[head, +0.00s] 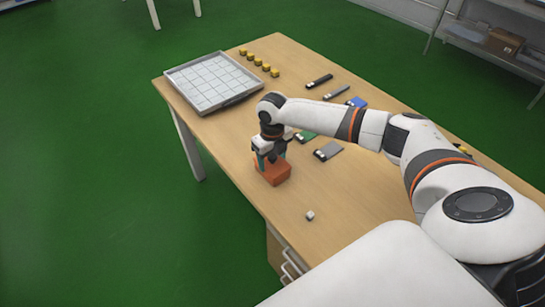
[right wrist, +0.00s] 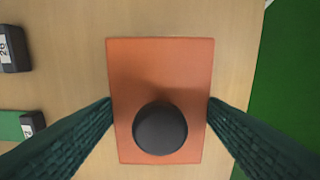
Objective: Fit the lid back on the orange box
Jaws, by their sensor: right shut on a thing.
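The orange box (head: 273,174) stands on the wooden table near its left edge, under my right gripper (head: 270,158). The orange lid (right wrist: 160,75) with a round black knob (right wrist: 160,128) fills the middle of the right wrist view. The teal fingers of my right gripper (right wrist: 160,103) press on its two long sides, with the knob between them. From above, the lid covers the box; I cannot tell whether it is fully seated, as the gripper hides the seam. My left gripper is not in view.
A grey tray with white squares (head: 255,93) and several yellow blocks (head: 258,61) lie at the far end. Dark, blue (head: 357,102), green and grey (head: 328,151) labelled pieces lie right of the box. A small white cube (head: 310,215) lies nearer; the table around it is clear.

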